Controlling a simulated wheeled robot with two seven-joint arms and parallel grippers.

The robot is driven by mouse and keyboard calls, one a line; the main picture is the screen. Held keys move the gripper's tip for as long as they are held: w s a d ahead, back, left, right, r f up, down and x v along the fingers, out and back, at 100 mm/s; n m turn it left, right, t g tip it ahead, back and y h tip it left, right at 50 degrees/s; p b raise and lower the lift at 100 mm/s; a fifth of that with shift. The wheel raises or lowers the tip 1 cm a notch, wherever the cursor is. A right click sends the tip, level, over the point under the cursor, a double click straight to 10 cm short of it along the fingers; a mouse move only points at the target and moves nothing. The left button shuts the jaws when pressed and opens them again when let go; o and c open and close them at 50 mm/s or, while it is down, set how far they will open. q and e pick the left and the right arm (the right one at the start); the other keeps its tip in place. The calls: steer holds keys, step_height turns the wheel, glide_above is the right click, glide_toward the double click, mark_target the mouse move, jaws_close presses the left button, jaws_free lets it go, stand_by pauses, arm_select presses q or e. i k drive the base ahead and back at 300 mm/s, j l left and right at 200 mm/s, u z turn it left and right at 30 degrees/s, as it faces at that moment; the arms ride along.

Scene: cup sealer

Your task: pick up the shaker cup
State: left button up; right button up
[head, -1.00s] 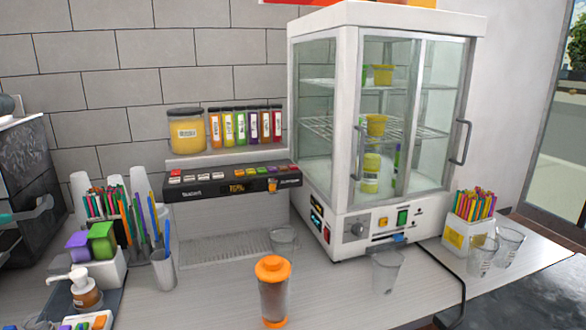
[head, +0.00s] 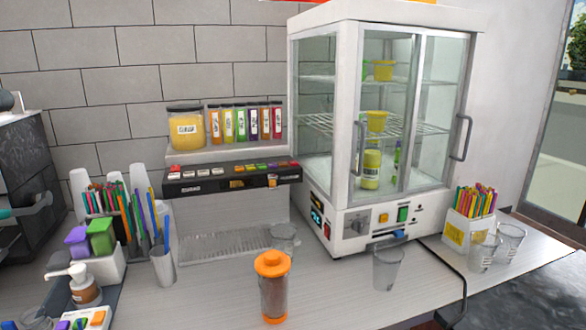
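The shaker cup (head: 274,290) stands upright on the counter at the front middle of the head view. It has an orange lid, a clear grey body and an orange base. Nothing touches it. Neither of my grippers shows in the head view.
A clear cup (head: 387,268) stands to the right of the shaker, and another (head: 284,240) behind it. A glass display cabinet (head: 345,170) stands behind. A straw holder (head: 468,231) and more clear cups are at right.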

mark_target(273, 291)
steer(key=k+j+z, duration=0.15)
steer(key=z, duration=0.2)
steer(key=k+z, duration=0.5)
steer(key=z, duration=0.2)
